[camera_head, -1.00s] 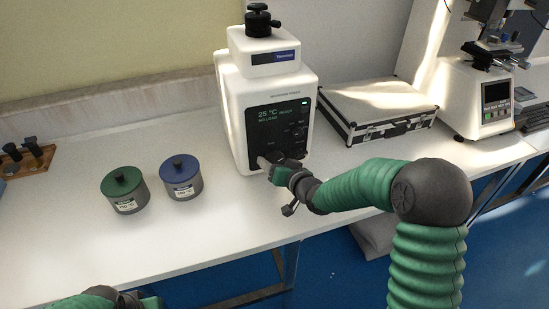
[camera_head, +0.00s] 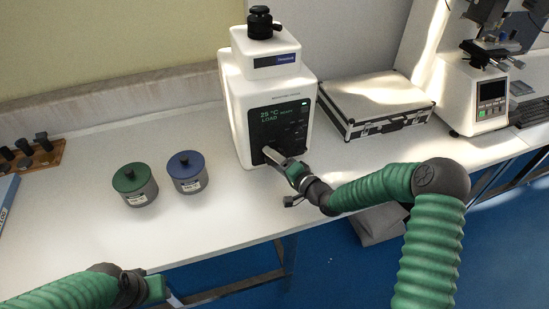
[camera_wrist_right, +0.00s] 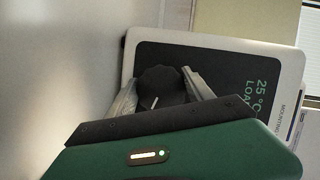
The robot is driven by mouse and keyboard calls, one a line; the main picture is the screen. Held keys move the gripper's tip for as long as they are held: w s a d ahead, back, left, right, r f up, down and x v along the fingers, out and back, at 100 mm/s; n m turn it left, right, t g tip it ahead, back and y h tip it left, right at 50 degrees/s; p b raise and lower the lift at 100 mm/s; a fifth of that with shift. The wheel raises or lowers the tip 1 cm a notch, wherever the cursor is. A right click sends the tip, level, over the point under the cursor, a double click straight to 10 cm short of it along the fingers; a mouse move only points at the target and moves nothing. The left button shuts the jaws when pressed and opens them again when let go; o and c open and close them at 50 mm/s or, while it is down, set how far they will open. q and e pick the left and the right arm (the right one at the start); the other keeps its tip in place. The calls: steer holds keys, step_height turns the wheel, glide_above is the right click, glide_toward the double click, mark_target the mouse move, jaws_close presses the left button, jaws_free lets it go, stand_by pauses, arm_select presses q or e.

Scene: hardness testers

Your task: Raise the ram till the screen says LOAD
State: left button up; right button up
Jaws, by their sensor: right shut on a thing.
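The white mounting press (camera_head: 236,110) stands on the bench, with a black cap (camera_head: 260,22) on top. Its dark front panel (camera_head: 268,125) has a screen (camera_head: 274,115) reading 25 °C and LOAD in green; the text also shows, cut off, in the right wrist view (camera_wrist_right: 256,95). My right gripper (camera_head: 268,154) is at the lower part of the panel. In the right wrist view its fingers are shut on a black knob (camera_wrist_right: 160,88) with a white pointer line. The ram itself is not visible. My left gripper (camera_head: 150,290) is low at the left, away from the press; its fingers are unclear.
A green-lidded pot (camera_head: 135,185) and a blue-lidded pot (camera_head: 187,172) stand left of the press. A silver case (camera_head: 375,100) lies to its right, with a hardness tester (camera_head: 470,100) beyond. A wooden rack (camera_head: 45,155) is far left. The front left bench is clear.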

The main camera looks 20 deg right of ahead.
steer(key=shift+s+f+m, duration=0.15)
steer(key=shift+f+m, duration=0.15)
steer(key=o, duration=1)
steer(key=shift+c, duration=0.2)
steer(key=o, duration=0.4)
steer(key=shift+r, duration=0.15)
steer(key=shift+s+d+r, duration=0.1)
steer(key=shift+d, duration=0.05)
steer(key=v, duration=0.5)
steer(key=p+v, duration=0.1)
steer(key=v, duration=1)
steer(key=shift+s+d+f+p, duration=0.15)
steer(key=shift+d+f+p, duration=0.05)
steer(key=shift+f+p, duration=0.1)
